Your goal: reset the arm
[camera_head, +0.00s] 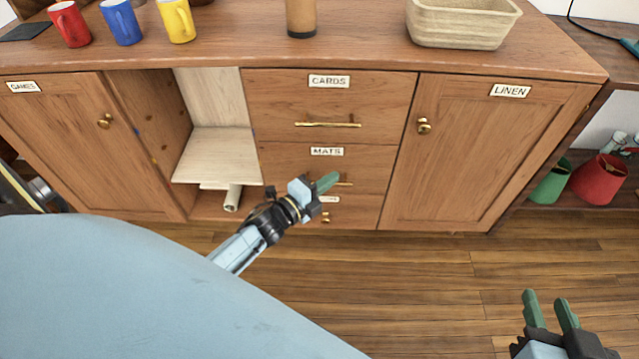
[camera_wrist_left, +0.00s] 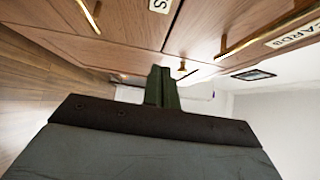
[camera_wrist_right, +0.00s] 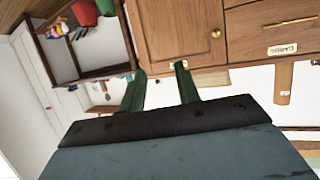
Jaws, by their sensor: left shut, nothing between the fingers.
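My left gripper (camera_head: 328,182) is in front of the drawers of the wooden sideboard (camera_head: 470,75), with its green fingers close together and nothing between them. It overlaps the "MATS" drawer (camera_head: 285,160) in the head view; whether it touches the drawer's handle I cannot tell. In the left wrist view its fingers (camera_wrist_left: 162,85) are side by side. My right gripper (camera_head: 548,305) is at the lower right of the head view, over the floor. Its two green fingers (camera_wrist_right: 160,88) stand apart with nothing between them in the right wrist view.
Red (camera_head: 70,24), blue (camera_head: 121,21) and yellow (camera_head: 177,20) mugs, a brown cylinder (camera_head: 301,18) and a basket (camera_head: 462,24) stand on the sideboard. The "CARDS" drawer (camera_head: 290,105) looks shut. An open compartment (camera_head: 215,150) is at left. Green (camera_head: 552,183) and red (camera_head: 600,180) containers stand at right.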

